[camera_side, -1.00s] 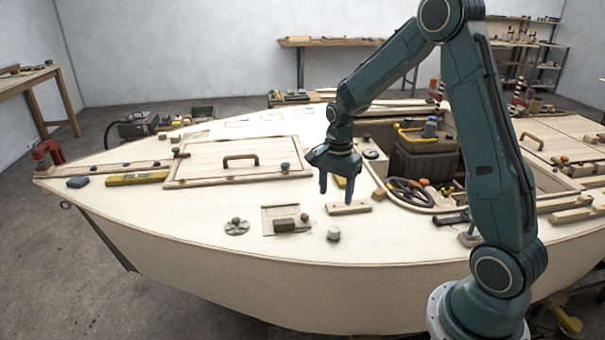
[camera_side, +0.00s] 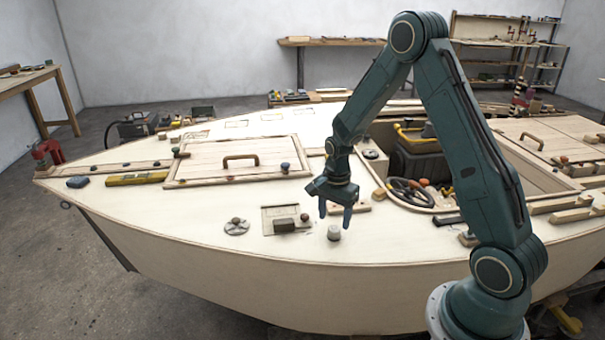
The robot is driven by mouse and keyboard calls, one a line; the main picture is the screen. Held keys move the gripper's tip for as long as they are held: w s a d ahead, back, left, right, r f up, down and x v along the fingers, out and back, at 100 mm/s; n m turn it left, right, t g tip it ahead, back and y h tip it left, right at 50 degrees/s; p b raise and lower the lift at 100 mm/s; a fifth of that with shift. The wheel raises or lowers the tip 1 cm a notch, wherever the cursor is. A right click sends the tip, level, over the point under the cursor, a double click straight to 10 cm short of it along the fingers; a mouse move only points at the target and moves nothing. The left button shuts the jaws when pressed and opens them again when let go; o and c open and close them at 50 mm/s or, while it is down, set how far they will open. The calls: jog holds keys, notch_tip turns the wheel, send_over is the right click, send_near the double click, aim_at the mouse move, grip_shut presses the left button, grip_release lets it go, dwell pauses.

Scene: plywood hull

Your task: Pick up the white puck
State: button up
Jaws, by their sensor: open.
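The white puck (camera_side: 334,233) is a small pale, greyish cylinder standing on the light plywood deck (camera_side: 400,243), near its front edge. My gripper (camera_side: 335,216) points down just above the puck, with two dark blue fingers spread apart and nothing between them. The right fingertip comes close to the puck's top in the picture. I cannot tell the exact height gap or whether it touches.
A dark block (camera_side: 284,226) on a small wooden plate lies left of the puck, and a round grey disc (camera_side: 236,227) with a knob lies farther left. A wooden block (camera_side: 362,207) sits behind right. A handled hatch (camera_side: 240,163) is at back left. Deck right of the puck is clear.

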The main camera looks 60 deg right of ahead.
aim_at(334, 228)
jog(key=shift+s+f, duration=0.15)
jog(key=shift+f, duration=2.25)
jog(key=c, duration=1.1)
